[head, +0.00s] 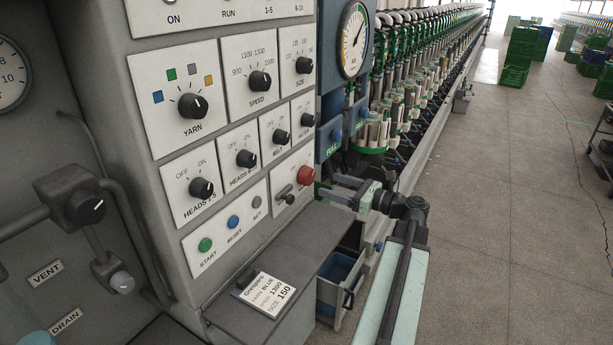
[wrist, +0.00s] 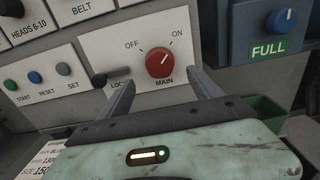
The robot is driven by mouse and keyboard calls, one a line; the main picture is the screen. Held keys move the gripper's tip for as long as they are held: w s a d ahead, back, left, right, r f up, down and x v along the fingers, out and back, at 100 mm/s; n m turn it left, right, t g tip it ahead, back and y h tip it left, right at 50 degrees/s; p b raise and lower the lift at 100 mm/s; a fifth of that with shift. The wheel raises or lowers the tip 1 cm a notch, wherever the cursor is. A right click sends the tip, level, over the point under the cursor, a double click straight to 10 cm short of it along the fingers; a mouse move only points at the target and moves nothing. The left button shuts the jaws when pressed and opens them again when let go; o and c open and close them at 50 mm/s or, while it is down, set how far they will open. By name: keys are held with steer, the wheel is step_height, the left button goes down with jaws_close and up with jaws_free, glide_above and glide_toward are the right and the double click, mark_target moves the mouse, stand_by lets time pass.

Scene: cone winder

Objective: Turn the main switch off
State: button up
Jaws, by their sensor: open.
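The main switch is a red round knob (wrist: 159,62) on a pale plate marked OFF at left, ON at right and MAIN below. Its white pointer line tilts up and right, toward ON. In the head view the red knob (head: 306,175) sits at the lower right of the control panel. My gripper (wrist: 163,80) is open and empty; its two fingers stand apart, one to each lower side of the knob, seemingly short of it. In the head view my gripper (head: 328,193) is just right of and below the knob.
A dark lock lever (wrist: 110,76) juts out left of the main switch, close to my left finger. A blue FULL knob (wrist: 282,21) is at the right. Below the panel are a ledge with a job card (head: 268,295) and an open drawer (head: 340,285). The aisle floor (head: 500,190) is clear.

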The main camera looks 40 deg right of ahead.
mark_target(311, 178)
steer(key=x, duration=0.7)
steer(key=shift+w+a, duration=0.1)
steer(key=shift+w, duration=0.3)
steer(key=c, duration=1.3)
steer(key=shift+c, duration=0.2)
